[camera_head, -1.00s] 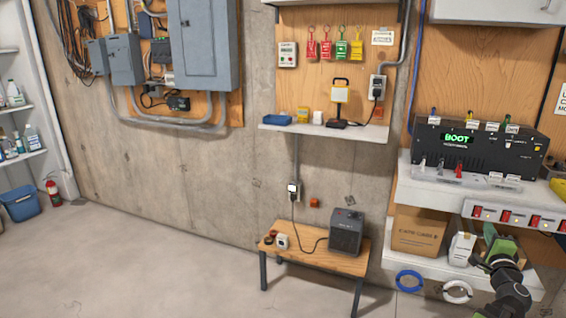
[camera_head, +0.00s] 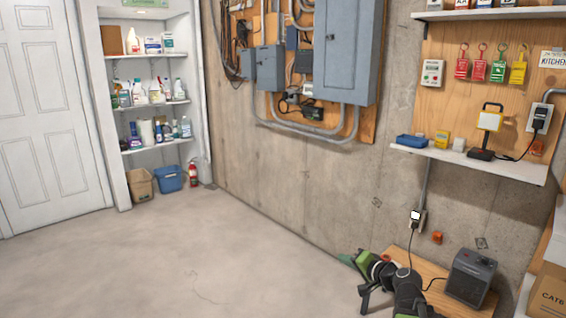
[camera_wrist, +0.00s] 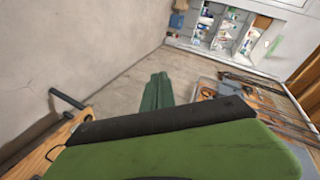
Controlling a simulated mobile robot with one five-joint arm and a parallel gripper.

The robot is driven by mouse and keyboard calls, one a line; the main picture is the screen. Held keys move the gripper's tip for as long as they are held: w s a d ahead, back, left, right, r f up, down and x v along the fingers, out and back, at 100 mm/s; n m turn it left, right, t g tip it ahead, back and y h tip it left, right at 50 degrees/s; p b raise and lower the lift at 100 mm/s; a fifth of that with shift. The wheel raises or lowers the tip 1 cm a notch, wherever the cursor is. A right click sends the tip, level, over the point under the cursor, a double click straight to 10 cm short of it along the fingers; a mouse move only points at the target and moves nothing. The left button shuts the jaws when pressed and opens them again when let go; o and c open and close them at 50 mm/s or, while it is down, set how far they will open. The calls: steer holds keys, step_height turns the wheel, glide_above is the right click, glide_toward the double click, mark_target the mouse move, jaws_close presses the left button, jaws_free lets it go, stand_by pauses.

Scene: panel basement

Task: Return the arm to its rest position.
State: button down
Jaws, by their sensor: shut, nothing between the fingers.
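My gripper (camera_head: 347,260) shows at the lower right of the head view, in front of the small wooden bench (camera_head: 400,262). Its green fingers point to the left and are closed together with nothing between them. In the wrist view, the shut green fingers (camera_wrist: 157,92) point away over the bare floor. My dark arm with green parts is bent and hides part of the bench. I cannot tell whether the arm touches the bench.
A black heater (camera_head: 470,277) stands on the bench, with a cord up to a wall outlet (camera_head: 416,218). A wall shelf (camera_head: 470,161) holds a lamp (camera_head: 487,128). Grey electrical panels (camera_head: 347,50) hang on the concrete wall. The floor (camera_head: 150,265) at left is clear, before a door and supply shelves.

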steer(key=s+a+f+n+g+h, duration=0.1)
steer(key=s+a+f+n+g, duration=0.25)
steer(key=a+f, duration=0.35)
steer(key=s+a+f+n+g, duration=0.3)
steer(key=s+a+f+g, duration=0.15)
steer(key=a, duration=0.45)
steer(key=s+d+f+g+h, duration=0.3)
steer(key=s+d+f+h, duration=0.15)
steer(key=s+d, duration=0.4)
step_height(320, 180, up, 21)
steer(key=s+d+g+p, duration=0.1)
steer(key=p, duration=1.9)
steer(key=shift+f+n+h, duration=0.15)
steer(key=shift+n+h, duration=0.2)
steer(key=shift+s+d, duration=0.1)
steer(key=shift+d, duration=0.15)
